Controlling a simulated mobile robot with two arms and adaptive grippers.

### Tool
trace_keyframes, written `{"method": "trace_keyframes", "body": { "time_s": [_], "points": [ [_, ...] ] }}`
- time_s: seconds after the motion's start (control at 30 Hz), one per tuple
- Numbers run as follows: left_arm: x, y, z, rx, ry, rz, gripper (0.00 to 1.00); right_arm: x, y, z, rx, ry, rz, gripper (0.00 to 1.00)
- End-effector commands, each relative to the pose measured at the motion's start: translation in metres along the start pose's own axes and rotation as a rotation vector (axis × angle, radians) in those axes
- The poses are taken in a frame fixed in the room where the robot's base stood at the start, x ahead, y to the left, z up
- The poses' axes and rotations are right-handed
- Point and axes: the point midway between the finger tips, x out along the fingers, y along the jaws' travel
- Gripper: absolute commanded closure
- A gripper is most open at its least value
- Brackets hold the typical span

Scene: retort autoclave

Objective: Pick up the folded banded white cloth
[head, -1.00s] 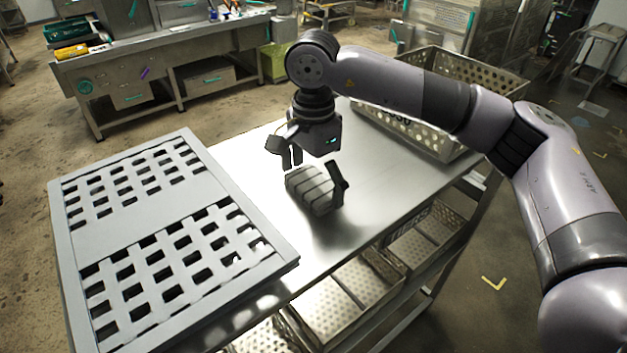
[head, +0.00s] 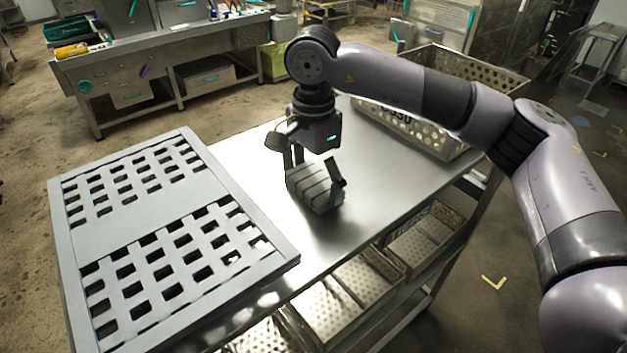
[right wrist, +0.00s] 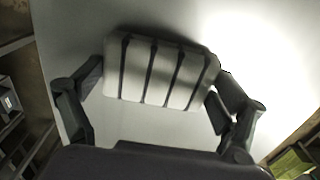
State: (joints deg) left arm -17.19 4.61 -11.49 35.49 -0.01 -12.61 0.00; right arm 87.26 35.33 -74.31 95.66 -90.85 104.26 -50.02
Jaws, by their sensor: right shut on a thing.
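The folded white cloth with dark bands (head: 314,187) rests on the steel table, and it also shows in the right wrist view (right wrist: 160,74). My right gripper (head: 316,177) is above the cloth with its fingers down on opposite sides, shut on it. In the right wrist view the fingers of this gripper (right wrist: 158,100) flank the two ends of the cloth. The cloth's far side is partly hidden by the gripper. My left gripper is not in view.
A grey slatted grid panel (head: 140,203) lies at the table's left. A perforated metal basket (head: 440,142) stands at the back right. Perforated trays (head: 350,292) sit on the shelf below. The tabletop around the cloth is clear.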

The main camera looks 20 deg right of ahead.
Motion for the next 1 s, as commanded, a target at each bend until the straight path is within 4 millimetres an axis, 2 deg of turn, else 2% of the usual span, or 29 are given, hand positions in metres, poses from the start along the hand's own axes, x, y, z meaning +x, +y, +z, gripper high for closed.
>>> {"method": "trace_keyframes", "body": {
  "time_s": [0.23, 0.43, 0.5, 0.7, 0.9, 1.0],
  "points": [
    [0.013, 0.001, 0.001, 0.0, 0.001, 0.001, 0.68, -0.028, -0.001, 0.0, 0.0, 0.001, -0.007, 0.32],
    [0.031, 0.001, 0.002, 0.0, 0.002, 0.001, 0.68, -0.082, -0.001, 0.001, 0.0, 0.001, -0.008, 0.32],
    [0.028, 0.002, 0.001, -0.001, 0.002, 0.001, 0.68, -0.106, -0.001, 0.0, 0.001, 0.003, -0.007, 0.32],
    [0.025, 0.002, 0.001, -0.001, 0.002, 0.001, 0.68, -0.155, 0.0, 0.0, 0.002, 0.004, -0.006, 0.32],
    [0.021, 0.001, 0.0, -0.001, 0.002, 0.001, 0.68, -0.186, 0.0, 0.0, 0.0, 0.001, -0.002, 0.32],
    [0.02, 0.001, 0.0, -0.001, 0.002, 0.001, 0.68, -0.194, 0.0, 0.0, 0.0, 0.002, -0.002, 0.32]
  ]
}}
